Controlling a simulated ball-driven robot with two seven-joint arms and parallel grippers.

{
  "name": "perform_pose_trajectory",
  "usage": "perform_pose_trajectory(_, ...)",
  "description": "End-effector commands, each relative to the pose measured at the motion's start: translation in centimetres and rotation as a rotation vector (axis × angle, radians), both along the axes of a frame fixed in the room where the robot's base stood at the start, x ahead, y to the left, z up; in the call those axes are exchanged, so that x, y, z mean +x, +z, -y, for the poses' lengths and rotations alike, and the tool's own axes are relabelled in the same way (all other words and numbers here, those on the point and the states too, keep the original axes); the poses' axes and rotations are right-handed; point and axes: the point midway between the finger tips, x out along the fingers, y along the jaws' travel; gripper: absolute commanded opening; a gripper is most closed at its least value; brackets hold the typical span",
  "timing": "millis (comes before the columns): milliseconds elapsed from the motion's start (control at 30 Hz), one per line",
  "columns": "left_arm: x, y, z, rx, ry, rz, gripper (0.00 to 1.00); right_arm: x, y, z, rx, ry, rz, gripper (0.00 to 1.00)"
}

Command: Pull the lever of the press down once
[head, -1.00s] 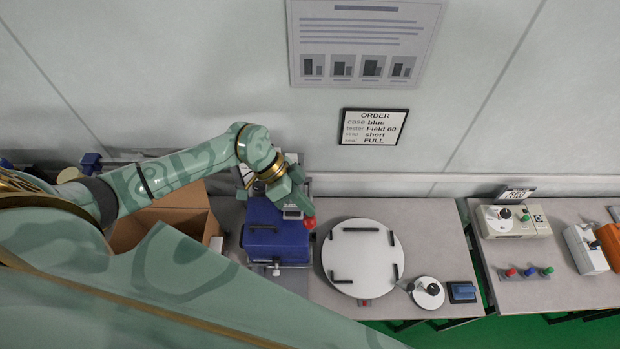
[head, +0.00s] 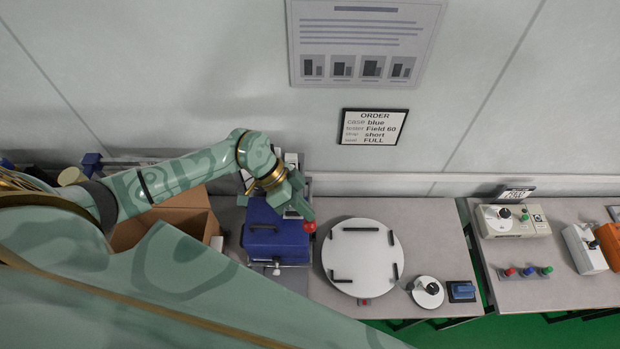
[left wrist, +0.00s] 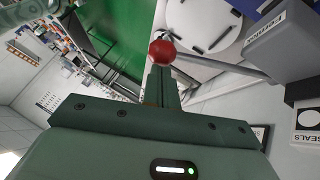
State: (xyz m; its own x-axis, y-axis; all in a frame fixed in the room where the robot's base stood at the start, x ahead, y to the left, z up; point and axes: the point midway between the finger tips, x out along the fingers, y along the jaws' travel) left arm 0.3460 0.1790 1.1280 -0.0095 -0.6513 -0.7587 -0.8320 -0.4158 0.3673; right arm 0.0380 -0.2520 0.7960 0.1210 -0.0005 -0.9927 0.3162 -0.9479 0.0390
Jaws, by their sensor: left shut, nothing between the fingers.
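The press lever ends in a red ball knob (head: 310,226); the knob also shows in the left wrist view (left wrist: 162,51), on a grey rod (left wrist: 222,67) that runs to a grey block (left wrist: 285,45). My left gripper (head: 306,212) is shut and empty, with its fingertips right at the knob. In the left wrist view the shut fingers (left wrist: 160,82) point at the knob and seem to touch it or nearly so. The press body is mostly hidden behind my left arm in the head view. My right gripper is not in view.
A blue case (head: 272,245) sits beside the knob. A white round turntable (head: 345,240) with black bars stands to the right. An open cardboard box (head: 170,225) is at the left. A second table at the right holds testers (head: 515,220). An order sign (head: 373,127) hangs on the wall.

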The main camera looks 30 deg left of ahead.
Motion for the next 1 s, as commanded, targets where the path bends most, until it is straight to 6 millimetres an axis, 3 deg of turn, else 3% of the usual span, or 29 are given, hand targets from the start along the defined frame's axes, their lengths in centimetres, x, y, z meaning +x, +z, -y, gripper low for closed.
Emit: perform_pose_trajectory(1000, -0.97, -0.79, 0.46, 0.000, -0.001, -0.002, 0.00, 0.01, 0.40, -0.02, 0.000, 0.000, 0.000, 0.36)
